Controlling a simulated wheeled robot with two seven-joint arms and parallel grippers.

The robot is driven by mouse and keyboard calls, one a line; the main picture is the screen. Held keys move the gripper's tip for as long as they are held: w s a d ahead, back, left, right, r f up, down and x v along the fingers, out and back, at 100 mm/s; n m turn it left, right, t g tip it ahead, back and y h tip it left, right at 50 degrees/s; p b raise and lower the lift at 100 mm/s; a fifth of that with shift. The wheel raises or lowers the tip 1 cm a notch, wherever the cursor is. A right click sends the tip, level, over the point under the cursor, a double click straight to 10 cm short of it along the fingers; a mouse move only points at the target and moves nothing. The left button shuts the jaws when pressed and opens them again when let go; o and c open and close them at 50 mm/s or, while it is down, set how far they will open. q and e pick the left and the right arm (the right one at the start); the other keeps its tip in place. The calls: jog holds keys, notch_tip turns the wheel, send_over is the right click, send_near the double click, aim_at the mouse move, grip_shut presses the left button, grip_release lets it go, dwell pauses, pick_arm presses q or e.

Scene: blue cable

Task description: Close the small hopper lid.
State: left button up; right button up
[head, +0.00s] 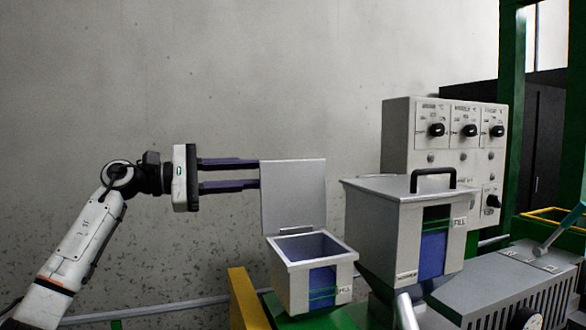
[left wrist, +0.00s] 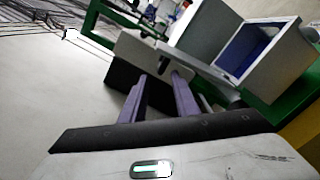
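The small hopper (head: 318,283) is a grey open-topped box with a blue window on its front, at the lower middle of the head view. Its grey lid (head: 294,195) stands upright, hinged at the box's back edge. The hopper also shows at the upper right in the left wrist view (left wrist: 222,38). My left gripper (head: 258,173) points right, level with the lid's upper part. Its two dark purple fingers are apart with nothing seen between them. The fingertips reach the lid's left edge; I cannot tell whether they touch it. My right gripper is not in view.
A larger grey hopper (head: 395,220) with a closed lid and black handle (head: 432,181) stands right of the small one. Behind it is a control panel (head: 443,145) with knobs. A yellow post (head: 247,298) stands at the lower left. Free room lies left of the lid.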

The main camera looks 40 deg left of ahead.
aim_at(285, 172)
pick_arm(q)
jog(key=p+x, duration=0.1)
jog(key=x, duration=0.1)
jog(key=p+x, duration=0.1)
jog(key=x, duration=0.1)
jog(key=p+x, duration=0.1)
jog(key=x, duration=0.2)
jog(key=shift+r+p, duration=0.3)
jog(key=shift+p, duration=0.05)
jog(key=shift+w+d+f, duration=0.25)
jog(key=shift+w+d, duration=0.1)
jog(key=shift+w, duration=0.3)
